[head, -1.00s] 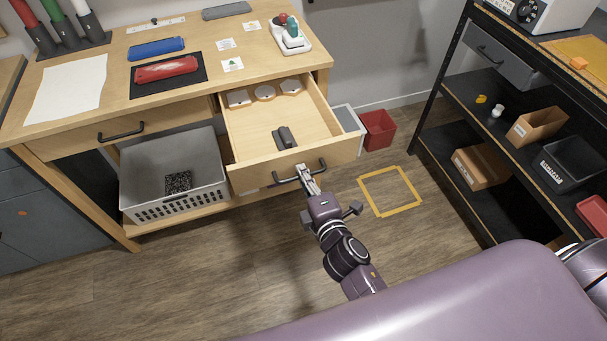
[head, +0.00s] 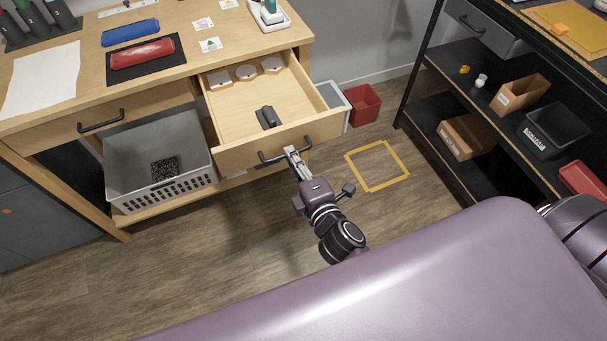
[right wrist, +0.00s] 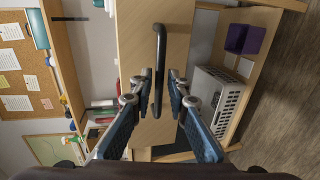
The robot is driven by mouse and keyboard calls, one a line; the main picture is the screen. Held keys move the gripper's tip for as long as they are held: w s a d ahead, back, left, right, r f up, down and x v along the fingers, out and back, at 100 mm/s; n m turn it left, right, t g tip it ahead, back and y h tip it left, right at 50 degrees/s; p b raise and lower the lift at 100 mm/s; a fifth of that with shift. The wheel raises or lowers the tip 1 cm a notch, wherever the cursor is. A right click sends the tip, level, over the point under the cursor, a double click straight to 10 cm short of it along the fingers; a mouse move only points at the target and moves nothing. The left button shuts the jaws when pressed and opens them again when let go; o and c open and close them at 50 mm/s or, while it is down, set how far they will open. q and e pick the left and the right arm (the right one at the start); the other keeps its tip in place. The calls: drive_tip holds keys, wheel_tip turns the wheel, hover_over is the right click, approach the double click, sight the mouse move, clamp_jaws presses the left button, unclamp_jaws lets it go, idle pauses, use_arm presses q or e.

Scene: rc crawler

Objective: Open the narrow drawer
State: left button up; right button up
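The narrow drawer (head: 236,153) stands pulled well out of the right part of the wooden workbench. Its front bears a dark bar handle (head: 268,160), which runs vertically in the right wrist view (right wrist: 159,50). My right gripper (head: 291,152) is at this handle. In the right wrist view the two fingertips (right wrist: 160,82) are spread, one on each side of the handle, with gaps visible. Inside the drawer are a dark grey object (head: 268,118) and several pale pieces along the back. My left gripper is not in view.
A grey basket (head: 150,190) stands on the shelf left of the drawer. A red bin (head: 363,105) stands right of it. A black shelf unit (head: 440,95) is at the right. The floor around the yellow square outline (head: 363,181) is clear.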

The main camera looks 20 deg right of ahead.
drive_tip(key=v, duration=0.9)
drive_tip(key=shift+s, duration=0.4)
drive_tip(key=s+a+f+m+g, duration=0.1)
drive_tip(key=s+f+m+g, duration=0.25)
drive_tip(key=f, duration=0.75)
drive_tip(key=s+f+m+g, duration=0.2)
drive_tip(key=s+f, duration=0.2)
drive_tip(key=f, duration=0.7)
drive_tip(key=s+a+f+m+g, duration=0.1)
drive_tip(key=s+f+m+g, duration=0.2)
drive_tip(key=f, duration=0.8)
drive_tip(key=s+d+f+m+g, duration=0.3)
drive_tip(key=s+d+f, duration=0.2)
drive_tip(key=s, duration=0.6)
drive_tip(key=s+d+f+m+g, duration=0.3)
drive_tip(key=s+d+f+m, duration=0.1)
drive_tip(key=s+f, duration=0.6)
drive_tip(key=shift+s+d+f+h, duration=0.3)
drive_tip(key=shift+s+d, duration=0.15)
drive_tip(key=shift+s, duration=0.2)
